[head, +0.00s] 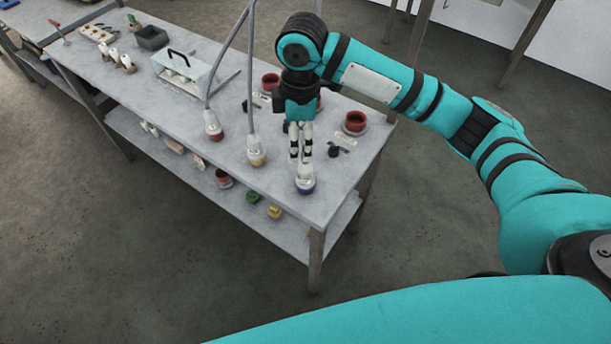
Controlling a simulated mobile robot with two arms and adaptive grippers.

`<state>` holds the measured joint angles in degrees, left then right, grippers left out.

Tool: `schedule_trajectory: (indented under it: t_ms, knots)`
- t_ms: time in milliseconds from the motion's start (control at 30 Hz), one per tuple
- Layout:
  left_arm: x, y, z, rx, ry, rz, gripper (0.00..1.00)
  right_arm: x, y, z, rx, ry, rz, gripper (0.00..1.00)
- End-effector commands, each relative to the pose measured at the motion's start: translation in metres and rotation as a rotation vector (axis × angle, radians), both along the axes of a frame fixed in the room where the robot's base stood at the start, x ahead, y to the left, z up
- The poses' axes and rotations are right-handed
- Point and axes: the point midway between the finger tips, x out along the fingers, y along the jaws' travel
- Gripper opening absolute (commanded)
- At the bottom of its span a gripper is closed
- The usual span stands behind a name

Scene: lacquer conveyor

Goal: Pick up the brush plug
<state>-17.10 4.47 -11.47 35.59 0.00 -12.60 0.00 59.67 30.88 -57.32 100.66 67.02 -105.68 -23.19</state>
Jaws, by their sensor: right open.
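Three pale plugs stand in a row near the front edge of the grey table: one with a red base (213,128), one with a yellow base (257,155) and one with a blue base (305,181). I cannot tell from any label which is the brush plug. My right gripper (301,155) points down, open, just above or at the top of the blue-based plug. Its fingers hide part of that plug's top, and I cannot tell whether they touch it. My left gripper is not in view.
Grey cables (247,75) rise from the red- and yellow-based plugs. A red round socket (355,122) sits right of the gripper, with a small black part (333,150) nearby. A white case (182,70) stands farther left. A lower shelf (240,204) holds several small items.

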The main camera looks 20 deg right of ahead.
Motion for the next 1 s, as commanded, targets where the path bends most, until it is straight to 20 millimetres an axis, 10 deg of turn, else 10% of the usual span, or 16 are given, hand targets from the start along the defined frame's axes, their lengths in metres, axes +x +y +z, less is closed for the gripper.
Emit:
schedule_trajectory:
  t_ms: [267,1000]
  knots:
    - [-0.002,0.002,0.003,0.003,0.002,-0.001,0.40,0.010,-0.022,0.025,-0.057,0.022,0.022,0.63]
    - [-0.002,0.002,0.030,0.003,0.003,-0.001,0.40,0.010,-0.021,-0.093,-0.055,0.020,0.022,0.63]
